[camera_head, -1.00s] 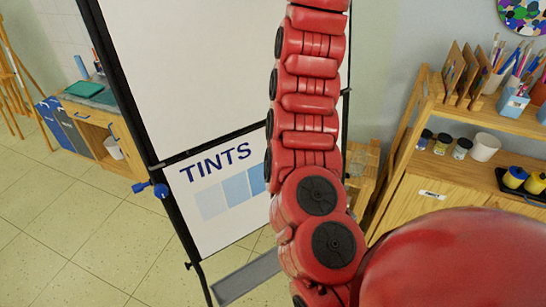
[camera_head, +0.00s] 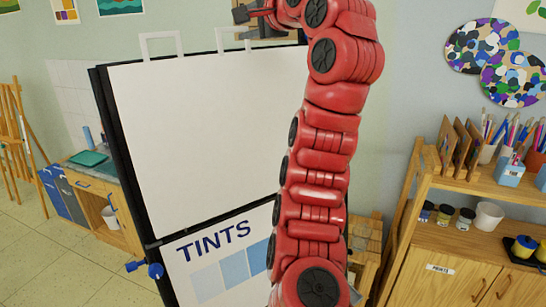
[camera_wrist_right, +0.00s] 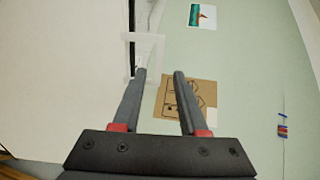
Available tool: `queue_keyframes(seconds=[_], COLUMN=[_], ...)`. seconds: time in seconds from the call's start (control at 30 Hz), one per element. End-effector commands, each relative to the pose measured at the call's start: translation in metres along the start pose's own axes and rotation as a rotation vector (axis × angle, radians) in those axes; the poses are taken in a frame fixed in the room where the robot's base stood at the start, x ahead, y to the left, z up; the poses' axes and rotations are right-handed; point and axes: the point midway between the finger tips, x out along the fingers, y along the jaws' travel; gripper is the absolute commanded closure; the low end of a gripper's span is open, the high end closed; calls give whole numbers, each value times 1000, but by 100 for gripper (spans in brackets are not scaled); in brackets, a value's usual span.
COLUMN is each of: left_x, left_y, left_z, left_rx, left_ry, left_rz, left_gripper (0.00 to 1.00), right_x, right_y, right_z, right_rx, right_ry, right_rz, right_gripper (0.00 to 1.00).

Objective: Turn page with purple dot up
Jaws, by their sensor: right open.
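A flip chart stands ahead, with a large blank white page (camera_head: 195,140) above a lower sheet (camera_head: 212,282) reading TINTS with blue swatches. Two white loop handles stick up from its top edge, a left loop (camera_head: 146,48) and a right loop (camera_head: 219,42). No purple dot is visible. My right gripper (camera_head: 258,14) is high by the chart's top right, near the right loop, partly cut off by the frame. In the right wrist view its fingers (camera_wrist_right: 159,75) are apart and empty, with a white loop (camera_wrist_right: 145,37) just beyond the left fingertip. My left gripper is out of view.
A wooden shelf (camera_head: 470,185) with brushes and paint jars stands at the right. A cabinet (camera_head: 95,200) and a wooden easel (camera_head: 15,130) are at the left. A brown drawing (camera_wrist_right: 205,85) hangs on the wall behind my gripper.

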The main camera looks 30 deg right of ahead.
Motion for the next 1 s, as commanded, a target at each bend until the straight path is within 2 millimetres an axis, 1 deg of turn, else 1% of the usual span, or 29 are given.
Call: queue_keyframes(seconds=[1.0], left_x=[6], left_y=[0], left_z=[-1], left_rx=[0], left_ry=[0], left_rz=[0], left_gripper=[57], right_x=[-50], right_y=[0], right_z=[1], right_rx=[-1], right_ry=[-2], right_rz=[1], right_gripper=[57])
